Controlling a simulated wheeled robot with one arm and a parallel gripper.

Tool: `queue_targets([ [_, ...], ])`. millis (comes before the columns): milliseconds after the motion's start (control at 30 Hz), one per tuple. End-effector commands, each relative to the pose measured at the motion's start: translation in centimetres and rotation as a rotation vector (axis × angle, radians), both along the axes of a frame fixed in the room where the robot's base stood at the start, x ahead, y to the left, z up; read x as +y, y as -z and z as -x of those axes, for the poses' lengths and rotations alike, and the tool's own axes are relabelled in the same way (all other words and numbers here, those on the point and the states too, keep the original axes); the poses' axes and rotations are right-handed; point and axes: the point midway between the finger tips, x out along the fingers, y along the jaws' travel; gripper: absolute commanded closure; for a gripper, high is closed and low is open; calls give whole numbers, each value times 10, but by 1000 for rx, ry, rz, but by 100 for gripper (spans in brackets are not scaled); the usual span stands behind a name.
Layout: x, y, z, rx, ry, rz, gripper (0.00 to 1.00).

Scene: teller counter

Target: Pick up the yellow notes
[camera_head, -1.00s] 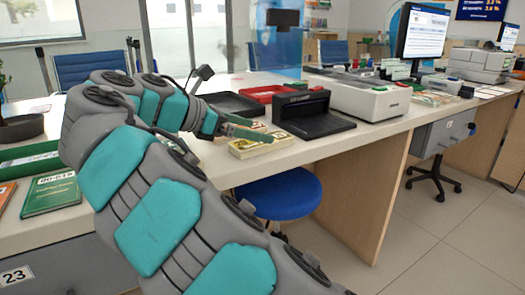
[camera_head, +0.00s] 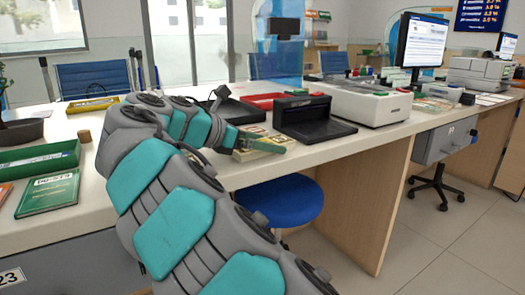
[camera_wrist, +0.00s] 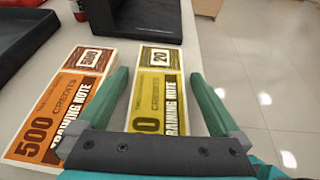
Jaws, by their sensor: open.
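The yellow notes (camera_wrist: 158,88), a stack marked 20 and "training note", lie flat on the counter in the wrist view. My gripper (camera_wrist: 160,74) is open, with one green finger on each side of the stack. The left finger is over the gap beside the orange notes, and the right finger is near the counter edge. The near end of the stack is hidden behind my gripper's palm. Whether the fingers touch the notes I cannot tell. In the head view the yellow notes (camera_head: 248,155) are partly covered by a finger.
A stack of orange 500 notes (camera_wrist: 62,108) lies just left of the yellow ones. A black device (camera_head: 314,122) stands behind them. A dark tray (camera_head: 236,110) and a red tray (camera_head: 268,100) are farther back. The counter edge is close on the right.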

Motion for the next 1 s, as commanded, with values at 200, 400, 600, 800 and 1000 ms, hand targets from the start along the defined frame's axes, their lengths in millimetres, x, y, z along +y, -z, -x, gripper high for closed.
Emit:
queue_targets([
  [200, 0, 0, 0, -1, -2, 0, 3],
  [400, 0, 0, 0, -1, -2, 0, 26],
  [600, 0, 0, 0, -1, -2, 0, 48],
  [800, 0, 0, 0, -1, -1, -1, 71],
  [1000, 1, -1, 0, -2, -1, 0, 85],
])
